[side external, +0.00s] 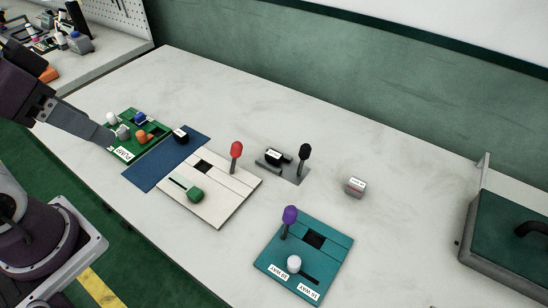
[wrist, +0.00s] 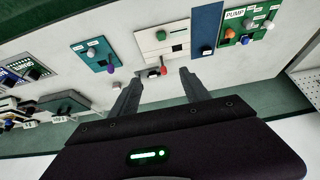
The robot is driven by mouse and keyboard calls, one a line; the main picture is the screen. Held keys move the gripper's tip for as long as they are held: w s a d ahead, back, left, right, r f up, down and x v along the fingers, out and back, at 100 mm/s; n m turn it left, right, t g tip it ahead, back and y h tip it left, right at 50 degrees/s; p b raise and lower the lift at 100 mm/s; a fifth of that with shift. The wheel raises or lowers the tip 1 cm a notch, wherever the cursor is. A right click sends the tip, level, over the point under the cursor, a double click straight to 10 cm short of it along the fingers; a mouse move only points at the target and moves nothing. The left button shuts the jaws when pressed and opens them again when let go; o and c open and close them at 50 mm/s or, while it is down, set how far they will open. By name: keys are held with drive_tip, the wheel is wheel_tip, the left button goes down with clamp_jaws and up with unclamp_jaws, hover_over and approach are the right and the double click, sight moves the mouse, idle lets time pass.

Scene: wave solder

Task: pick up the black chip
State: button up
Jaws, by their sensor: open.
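A small black block with a white label (side external: 181,134) lies on the blue mat (side external: 150,172) at its far end; a dark block (wrist: 206,50) shows on the mat in the wrist view. Another black piece with a white label (side external: 273,156) is on a small grey plate beside a black-knobbed lever (side external: 304,152). I cannot tell for certain which is the black chip. My gripper (side external: 110,139) is at the left, over or beside the green PUMP board (side external: 122,152). In the wrist view its fingers (wrist: 160,88) are spread, with nothing held between them.
A cream board (side external: 222,207) carries a red-knobbed lever (side external: 236,150) and a green knob. A teal board (side external: 330,262) has a purple-knobbed lever (side external: 290,215). A small labelled grey block (side external: 355,186) stands alone. A green-lidded case (side external: 510,240) is at right. The back of the table is clear.

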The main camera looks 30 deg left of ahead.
drive_tip(key=w+r+m+g, duration=0.1)
drive_tip(key=w+r+m, duration=0.15)
drive_tip(key=w, duration=0.55)
drive_tip(key=m+g+h, duration=0.1)
drive_tip(key=m+g, duration=0.4)
drive_tip(key=m, duration=1)
hover_over(274, 154)
drive_tip(key=f, duration=2.6)
drive_tip(key=shift+w+a+f, duration=0.15)
drive_tip(key=shift+a+f, duration=0.05)
drive_tip(key=shift+m, duration=0.25)
drive_tip(key=f, duration=0.6)
drive_tip(key=shift+s+d+f, duration=0.1)
drive_tip(key=shift+s+f, duration=0.1)
drive_tip(key=shift+f, duration=0.5)
clamp_jaws()
